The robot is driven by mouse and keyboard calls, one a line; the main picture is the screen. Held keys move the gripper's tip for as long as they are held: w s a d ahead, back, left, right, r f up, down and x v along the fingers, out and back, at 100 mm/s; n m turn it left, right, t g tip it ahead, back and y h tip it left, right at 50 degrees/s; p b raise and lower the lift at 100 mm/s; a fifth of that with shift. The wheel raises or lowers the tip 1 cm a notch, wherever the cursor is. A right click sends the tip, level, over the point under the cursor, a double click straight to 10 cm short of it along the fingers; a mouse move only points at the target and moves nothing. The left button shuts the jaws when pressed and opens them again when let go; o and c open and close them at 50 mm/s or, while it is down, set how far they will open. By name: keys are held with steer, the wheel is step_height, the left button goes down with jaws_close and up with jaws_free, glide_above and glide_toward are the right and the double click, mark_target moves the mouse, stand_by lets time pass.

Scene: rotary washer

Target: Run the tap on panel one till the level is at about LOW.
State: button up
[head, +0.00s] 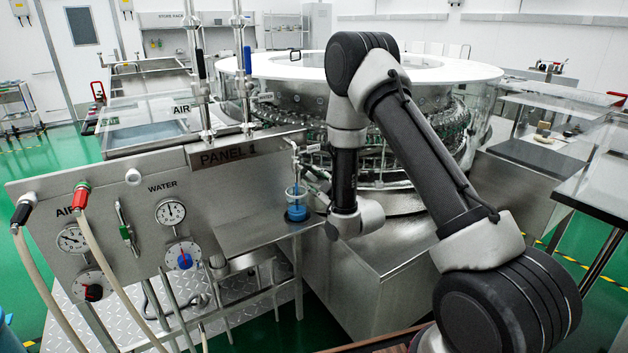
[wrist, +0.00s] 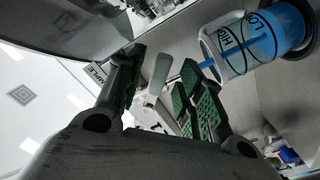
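A clear beaker (head: 297,204) with blue liquid in its lower part stands under the tap (head: 293,147) on panel one's ledge. In the wrist view the beaker (wrist: 252,38) appears sideways, with HIGH and partly cut-off LOW marks. The blue liquid (wrist: 285,28) reaches about the LOW lettering; the exact level is hard to read. A thin blue streak (wrist: 207,63) at the beaker's mouth looks like running water. My gripper (wrist: 162,62) is open, its green-padded fingers on either side of a pale tap lever (wrist: 157,76), with visible gaps.
Panel one (head: 222,156) carries a water gauge (head: 171,212), an air gauge (head: 72,239), knobs and hoses. The large rotary washer (head: 400,75) stands close behind my arm. A steel table (head: 595,180) is at the right. Green floor lies open at the left.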

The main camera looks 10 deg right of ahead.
steer(key=shift+w+a, duration=0.15)
steer(key=shift+w, duration=0.35)
jaws_close()
steer(key=shift+w+d+r+n, duration=0.1)
steer(key=shift+d+r+n, duration=0.15)
steer(key=shift+r+n, duration=0.85)
steer(key=shift+w+d+r+n, duration=0.15)
steer(key=shift+d+n, duration=0.1)
steer(key=shift+n, duration=1.8)
steer(key=shift+s+d+r+n, duration=0.1)
steer(key=shift+d+r+n, duration=0.15)
steer(key=shift+r+n, duration=0.85)
steer(key=shift+f+n, duration=0.4)
steer(key=shift+n, duration=0.15)
jaws_free()
